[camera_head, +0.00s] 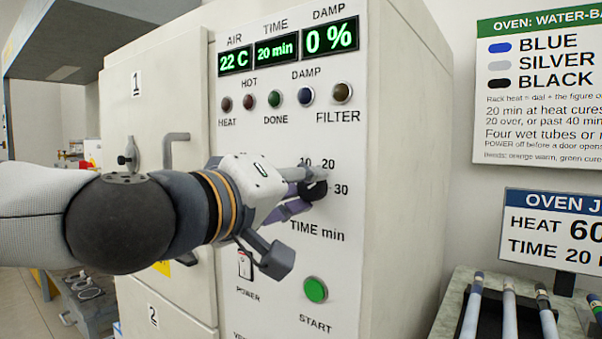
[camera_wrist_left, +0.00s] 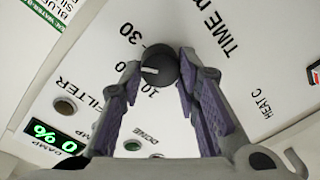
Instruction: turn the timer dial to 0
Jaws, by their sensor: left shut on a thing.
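The timer dial (camera_head: 318,190) is a black round knob on the white oven's front panel, above the words TIME min. It also shows in the left wrist view (camera_wrist_left: 160,66), with its white pointer mark toward the 20. The labels 10, 20 and 30 are visible around it; the 0 is hidden behind my gripper. The time display (camera_head: 276,49) reads 20 min. My left gripper (camera_head: 304,190) is shut on the dial, with one purple-padded finger on each side of it. My right gripper is not in view.
Below the dial are the green START button (camera_head: 316,290) and the POWER switch (camera_head: 245,265). A row of lamps (camera_head: 276,98) is above. Door handles are left, partly behind my arm. A rack of tubes (camera_head: 508,310) stands at the lower right, beneath a sign (camera_head: 555,232).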

